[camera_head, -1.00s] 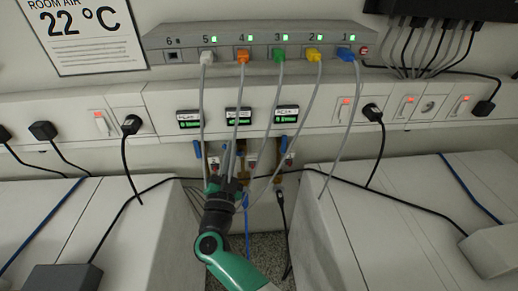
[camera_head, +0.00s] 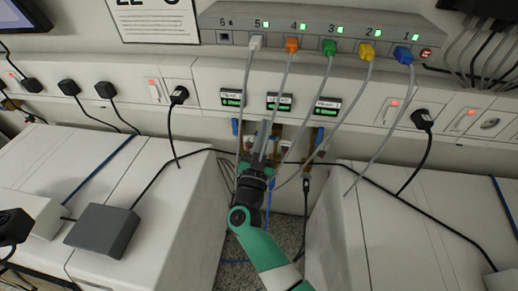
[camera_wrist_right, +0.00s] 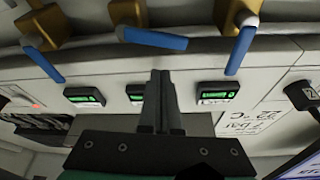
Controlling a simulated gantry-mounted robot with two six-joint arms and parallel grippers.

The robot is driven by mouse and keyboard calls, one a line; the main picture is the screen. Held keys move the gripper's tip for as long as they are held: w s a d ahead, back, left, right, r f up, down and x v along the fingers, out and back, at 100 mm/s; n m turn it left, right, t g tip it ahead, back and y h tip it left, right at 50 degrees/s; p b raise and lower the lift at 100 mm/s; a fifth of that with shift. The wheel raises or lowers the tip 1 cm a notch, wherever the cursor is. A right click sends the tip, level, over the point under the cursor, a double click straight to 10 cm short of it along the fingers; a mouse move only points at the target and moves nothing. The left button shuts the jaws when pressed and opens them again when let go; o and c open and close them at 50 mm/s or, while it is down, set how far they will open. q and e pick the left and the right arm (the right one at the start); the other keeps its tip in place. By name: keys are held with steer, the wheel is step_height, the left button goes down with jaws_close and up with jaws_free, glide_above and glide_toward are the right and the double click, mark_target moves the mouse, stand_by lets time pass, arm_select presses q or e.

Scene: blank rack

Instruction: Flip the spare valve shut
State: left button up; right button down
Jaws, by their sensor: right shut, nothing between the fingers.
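Three valves with blue lever handles sit on brass fittings below three labels with green strips. The label writing is too small to read, so I cannot tell which valve is the spare. In the right wrist view the middle handle (camera_wrist_right: 152,39) lies nearly crosswise, and the outer handles (camera_wrist_right: 240,50) and (camera_wrist_right: 42,62) slant along their pipes. In the head view the left handle (camera_head: 235,127) and right handle (camera_head: 319,136) show; the middle valve is largely hidden by my right gripper (camera_head: 264,137). That gripper is shut and empty, its tips near the middle handle, apparently apart from it.
Grey cables hang from a numbered port panel (camera_head: 325,35) past the valves and close around my right gripper. A black cable crosses behind it. White cabinets (camera_head: 150,190) stand on both sides, with a narrow gap between them.

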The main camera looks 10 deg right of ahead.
arm_select(q)
step_height(320, 180, up, 3)
steer(key=shift+p, duration=0.55)
arm_select(e)
steer(key=v, duration=0.9)
steer(key=shift+s+a+r, duration=0.15)
steer(key=shift+s+r, duration=0.05)
steer(key=shift+s, duration=0.25)
